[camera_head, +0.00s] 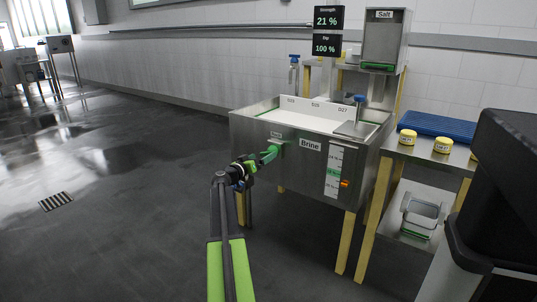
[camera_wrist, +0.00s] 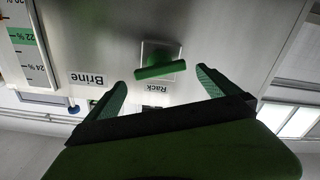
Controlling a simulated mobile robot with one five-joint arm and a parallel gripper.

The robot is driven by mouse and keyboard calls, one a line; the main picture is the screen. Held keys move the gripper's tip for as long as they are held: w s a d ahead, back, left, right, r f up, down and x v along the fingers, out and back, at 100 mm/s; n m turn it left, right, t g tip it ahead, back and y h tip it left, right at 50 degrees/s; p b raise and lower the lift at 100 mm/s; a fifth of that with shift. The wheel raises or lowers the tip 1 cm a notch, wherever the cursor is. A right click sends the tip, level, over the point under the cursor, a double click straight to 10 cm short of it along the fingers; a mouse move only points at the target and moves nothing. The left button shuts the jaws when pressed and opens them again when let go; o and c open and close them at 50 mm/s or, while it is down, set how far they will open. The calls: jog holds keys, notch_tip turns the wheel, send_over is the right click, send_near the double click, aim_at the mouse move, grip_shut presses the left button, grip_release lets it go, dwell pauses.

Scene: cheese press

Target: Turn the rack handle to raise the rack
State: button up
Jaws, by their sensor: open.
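The rack handle (camera_wrist: 160,69) is a green bar on a pale plate on the front of the steel brine tank (camera_head: 262,133). A "Rack" label (camera_wrist: 156,87) sits beside it; the wrist view is upside down. My gripper (camera_wrist: 162,82) is open, its two green fingers either side of the handle with a gap on both sides. I see no contact, and the depth left to the handle is hard to judge. In the head view my gripper (camera_head: 268,154) is at the tank's upper left front and partly hides the handle.
The tank front carries a "Brine" label (camera_head: 310,145) and a level scale (camera_head: 333,172) with an orange marker. A display (camera_head: 327,31) reads strength 21 %, dip 100 %. A side table (camera_head: 445,160) with yellow-lidded tubs stands right. The floor at left is open.

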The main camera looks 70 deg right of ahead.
aim_at(267, 153)
jog(key=x, duration=0.5)
jog(key=shift+d, duration=0.3)
jog(key=shift+c, duration=0.4)
jog(key=c, duration=1.2)
